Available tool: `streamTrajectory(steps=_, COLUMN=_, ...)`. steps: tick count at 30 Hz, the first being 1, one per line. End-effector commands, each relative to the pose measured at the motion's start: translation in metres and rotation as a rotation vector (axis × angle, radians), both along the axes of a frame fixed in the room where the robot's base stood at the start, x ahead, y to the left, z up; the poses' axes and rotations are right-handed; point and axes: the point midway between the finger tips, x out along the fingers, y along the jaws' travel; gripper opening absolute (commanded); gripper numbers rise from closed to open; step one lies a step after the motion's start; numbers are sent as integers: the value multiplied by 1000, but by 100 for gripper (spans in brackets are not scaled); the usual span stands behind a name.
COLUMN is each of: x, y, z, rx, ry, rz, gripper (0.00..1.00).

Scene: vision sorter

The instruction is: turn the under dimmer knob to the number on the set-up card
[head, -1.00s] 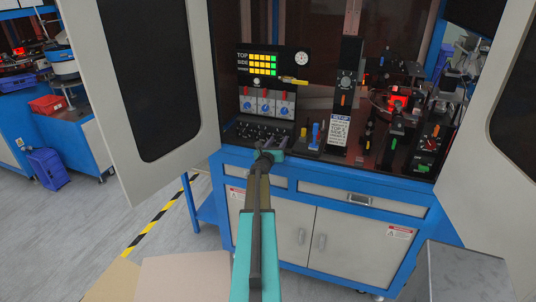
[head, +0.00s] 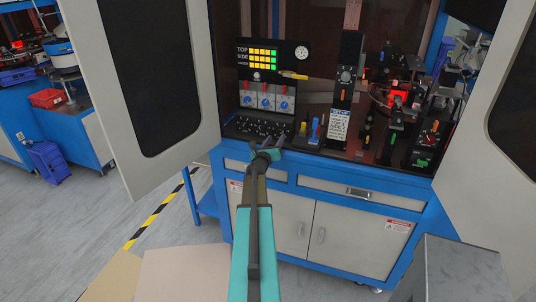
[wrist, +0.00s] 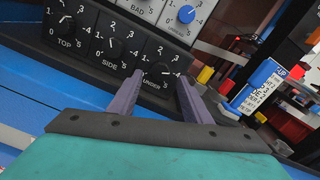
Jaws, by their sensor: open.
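The under dimmer knob (wrist: 158,71) is a small black dial in the wrist view, marked UNDER, with numbers around it. Its white pointer appears to point right, towards the 4. The side knob (wrist: 114,46) and top knob (wrist: 68,20) stand in the same row to its left. My gripper (wrist: 157,80) is open, its two purple-grey fingers on either side of the under knob in this view; contact cannot be told. In the head view, my gripper (head: 268,152) is at the panel's front edge. The set-up card (head: 338,124) stands right of it; its numbers are too small to read surely.
A row of blue knobs (head: 266,102) is above the dimmer panel (head: 240,128). Blue and yellow levers (head: 315,130) stand just right of my gripper. A dark column (head: 347,75) rises behind the card. Open cabinet doors (head: 200,100) flank the bay.

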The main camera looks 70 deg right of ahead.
Motion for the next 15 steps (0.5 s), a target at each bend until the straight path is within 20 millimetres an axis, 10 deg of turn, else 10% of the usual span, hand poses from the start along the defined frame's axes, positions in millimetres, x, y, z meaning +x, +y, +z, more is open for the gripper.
streamTrajectory(steps=15, x=-4, y=49, z=-1, rx=0, ry=0, rz=0, gripper=44)
